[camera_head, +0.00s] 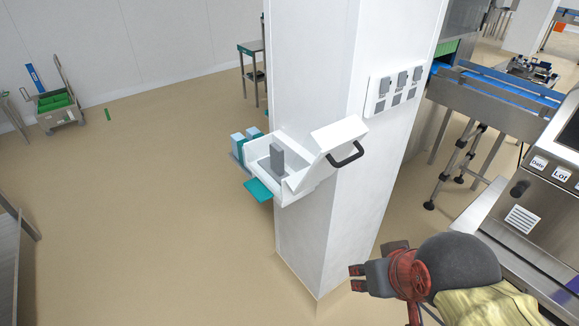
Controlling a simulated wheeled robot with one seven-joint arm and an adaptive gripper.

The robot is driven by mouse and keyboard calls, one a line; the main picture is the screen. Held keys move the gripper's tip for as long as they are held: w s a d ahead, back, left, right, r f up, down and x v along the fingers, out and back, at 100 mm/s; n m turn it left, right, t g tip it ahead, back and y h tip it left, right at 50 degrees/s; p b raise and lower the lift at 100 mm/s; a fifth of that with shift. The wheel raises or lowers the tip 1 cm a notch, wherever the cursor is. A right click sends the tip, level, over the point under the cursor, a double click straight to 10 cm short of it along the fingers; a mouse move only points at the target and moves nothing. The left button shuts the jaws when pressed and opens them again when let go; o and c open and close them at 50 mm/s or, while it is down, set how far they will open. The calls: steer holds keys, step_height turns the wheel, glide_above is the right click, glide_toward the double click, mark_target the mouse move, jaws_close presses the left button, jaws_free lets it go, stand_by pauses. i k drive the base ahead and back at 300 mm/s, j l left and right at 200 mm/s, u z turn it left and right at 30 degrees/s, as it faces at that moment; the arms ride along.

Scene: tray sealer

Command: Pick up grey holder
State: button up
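The grey holder (277,157) looks like a small grey upright block. It stands inside an open white box (295,187) fixed to the white pillar. The box's lid (340,134) is tilted up at the right and has a black handle (346,155). My gripper (357,278), dark with red parts, is at the lower right in front of the pillar. It is well below and to the right of the box, apart from the holder. I see nothing held in it. Its finger gap is too small and side-on to judge.
The white pillar (317,90) stands close to my arm. A teal flap (258,190) and blue-grey boxes (238,144) are beside the white box. A machine (540,195) and a conveyor (500,100) stand at the right. The floor at the left is mostly clear.

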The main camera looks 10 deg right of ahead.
mark_target(274, 165)
steer(key=z, duration=0.4)
steer(key=j+z, duration=0.9)
steer(key=k+j+z, duration=0.1)
steer(key=j+z, duration=0.3)
steer(key=k+j, duration=0.1)
steer(key=j, duration=0.3)
steer(key=k+j+z, duration=0.1)
steer(key=j, duration=0.25)
steer(key=k+j, duration=0.2)
steer(key=j, duration=0.15)
steer(key=k+j+z, duration=0.1)
steer(key=j, duration=0.3)
steer(key=k+j, duration=0.15)
steer(key=j, duration=0.2)
